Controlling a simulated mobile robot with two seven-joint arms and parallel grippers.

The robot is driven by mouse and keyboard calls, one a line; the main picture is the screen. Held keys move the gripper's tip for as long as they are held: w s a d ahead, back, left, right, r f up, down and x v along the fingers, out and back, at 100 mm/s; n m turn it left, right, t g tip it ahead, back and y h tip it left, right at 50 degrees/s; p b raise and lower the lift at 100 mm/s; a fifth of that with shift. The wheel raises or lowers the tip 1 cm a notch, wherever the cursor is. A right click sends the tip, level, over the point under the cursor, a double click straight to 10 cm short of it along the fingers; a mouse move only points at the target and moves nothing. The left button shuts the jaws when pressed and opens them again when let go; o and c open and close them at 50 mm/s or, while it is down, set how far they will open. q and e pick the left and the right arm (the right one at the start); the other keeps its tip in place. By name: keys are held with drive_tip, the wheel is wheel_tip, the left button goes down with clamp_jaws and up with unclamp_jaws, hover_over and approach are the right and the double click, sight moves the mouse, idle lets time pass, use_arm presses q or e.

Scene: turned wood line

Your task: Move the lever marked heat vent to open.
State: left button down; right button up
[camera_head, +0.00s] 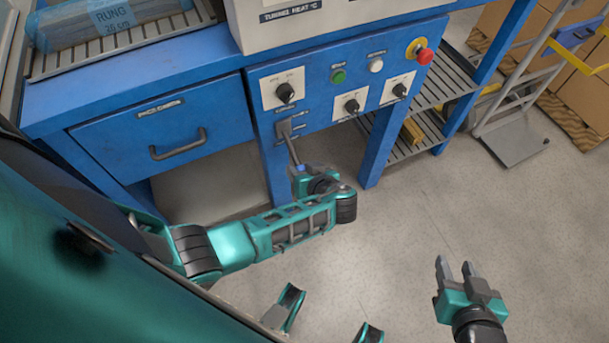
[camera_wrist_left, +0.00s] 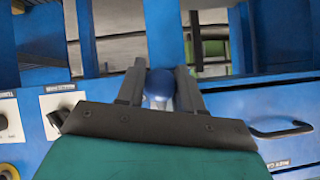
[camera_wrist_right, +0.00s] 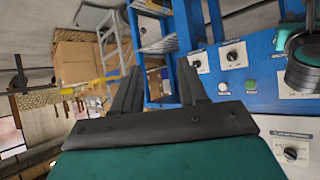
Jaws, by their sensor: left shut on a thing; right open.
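The lever (camera_head: 291,149) is a thin metal rod sloping down and outward from a slotted plate (camera_head: 285,127) on the blue front panel. It ends in a blue knob, seen between the fingers in the left wrist view (camera_wrist_left: 160,84). My left gripper (camera_head: 299,171) is shut on this knob, which it partly hides in the head view. The small markings by the lever's slot are too small to read. My right gripper (camera_head: 457,268) is open and empty over the bare floor, well away from the panel.
Above the lever are black rotary knobs (camera_head: 285,93), a green button (camera_head: 338,76) and a red emergency stop (camera_head: 424,56). A blue drawer (camera_head: 165,130) is shut at the left. A hand truck (camera_head: 513,140) stands at the right. The floor in front is clear.

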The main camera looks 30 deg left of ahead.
use_arm(q)
drive_tip(key=shift+a+f+b, duration=0.15)
drive_tip(key=shift+f+b, duration=0.4)
drive_tip(key=shift+f, duration=0.15)
use_arm(e)
drive_tip(key=shift+w+a+f+y, duration=0.15)
drive_tip(key=shift+w+a+y, duration=0.15)
drive_tip(key=shift+w+a, duration=0.1)
use_arm(q)
drive_tip(key=shift+a, duration=0.1)
drive_tip(key=c, duration=1.1)
unclamp_jaws()
drive_tip(key=shift+c, duration=0.2)
drive_tip(key=o, duration=0.4)
drive_tip(key=shift+w, duration=0.1)
drive_tip(key=shift+c, duration=0.2)
use_arm(e)
drive_tip(key=shift+s+f, duration=0.1)
use_arm(q)
drive_tip(key=shift+r, duration=0.15)
use_arm(e)
drive_tip(key=shift+d, duration=0.1)
